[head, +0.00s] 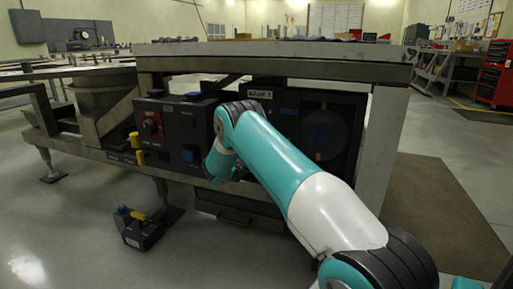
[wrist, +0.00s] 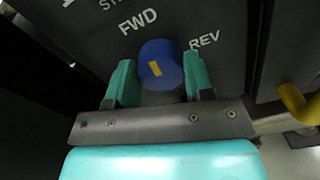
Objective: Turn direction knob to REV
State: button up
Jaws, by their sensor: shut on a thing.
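The direction knob (wrist: 160,64) is a round blue knob with a yellow mark on a dark panel in the wrist view. White FWD lettering is above it to the left and REV lettering is above it to the right. The yellow mark tilts slightly, its upper end toward FWD. My gripper (wrist: 157,80) is shut on the knob, with one teal finger on each side. In the head view my teal arm reaches to the front of the control box (head: 181,125), and the gripper's fingers and the knob are hidden there.
A yellow handle (wrist: 297,103) is at the right in the wrist view. A small dark device (head: 142,230) lies on the floor.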

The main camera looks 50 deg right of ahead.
jog(key=m, duration=0.4)
jog(key=shift+s+p, duration=0.1)
jog(key=shift+p, duration=0.3)
jog(key=m, duration=0.4)
jog(key=shift+f+m, duration=0.15)
jog(key=shift+m, duration=0.25)
jog(key=m, duration=0.4)
jog(key=shift+f+b, duration=0.1)
jog(key=shift+b, duration=0.3)
jog(key=shift+s+m+b, duration=0.1)
jog(key=shift+m+b, duration=0.3)
jog(key=shift+m, duration=1.3)
jog(key=o, duration=0.9)
jog(key=shift+o, duration=0.2)
